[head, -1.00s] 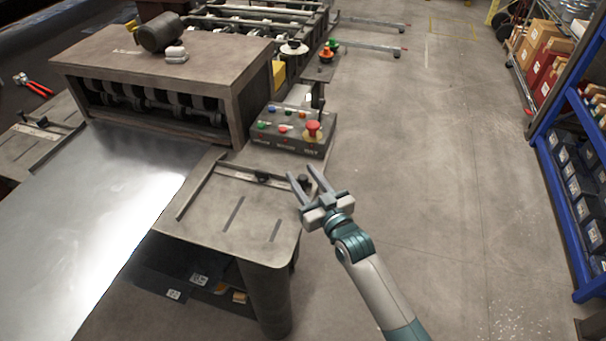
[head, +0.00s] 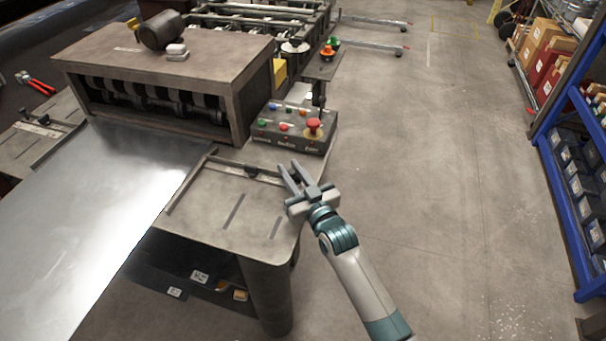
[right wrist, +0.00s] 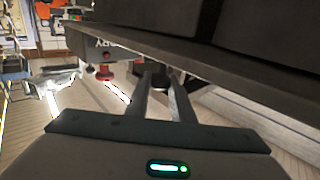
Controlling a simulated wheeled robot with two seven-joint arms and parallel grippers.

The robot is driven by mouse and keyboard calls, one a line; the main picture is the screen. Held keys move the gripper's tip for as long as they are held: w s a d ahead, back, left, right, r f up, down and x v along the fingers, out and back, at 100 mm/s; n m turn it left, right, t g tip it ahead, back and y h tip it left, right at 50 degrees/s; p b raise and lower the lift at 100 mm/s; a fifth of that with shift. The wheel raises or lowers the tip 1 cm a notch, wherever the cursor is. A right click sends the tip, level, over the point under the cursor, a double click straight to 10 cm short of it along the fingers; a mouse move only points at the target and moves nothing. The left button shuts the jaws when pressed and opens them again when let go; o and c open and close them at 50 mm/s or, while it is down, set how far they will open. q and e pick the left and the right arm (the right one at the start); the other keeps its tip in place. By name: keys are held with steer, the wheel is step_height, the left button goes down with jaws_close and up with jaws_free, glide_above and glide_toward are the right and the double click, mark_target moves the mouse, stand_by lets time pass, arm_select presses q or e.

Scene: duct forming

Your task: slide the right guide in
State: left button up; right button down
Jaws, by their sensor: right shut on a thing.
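The right guide (head: 189,182) is a thin dark bar on the right side table, lying along the right edge of the metal sheet (head: 95,195). Little room shows between bar and sheet; I cannot tell if they touch. A rod (head: 232,165) runs right from the guide, past a small black clamp (head: 251,171). My right gripper (head: 288,168) is shut on the dark knob at the rod's outer end. The knob is mostly hidden in the head view; it shows between the fingers in the right wrist view (right wrist: 161,79). My left gripper is not in view.
The control box (head: 290,131) with a red stop button (head: 314,125) stands just beyond my right gripper. The roller machine housing (head: 165,70) is at the back. A blue shelf rack (head: 560,200) stands far right. The floor between is clear.

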steer(key=shift+w+a, duration=0.2)
steer(key=shift+a, duration=0.4)
steer(key=shift+w+a, duration=0.15)
steer(key=shift+a, duration=0.45)
steer(key=c, duration=1.7)
jaws_free()
steer(key=shift+o, duration=0.8)
steer(key=shift+a, duration=0.2)
steer(key=shift+d, duration=0.15)
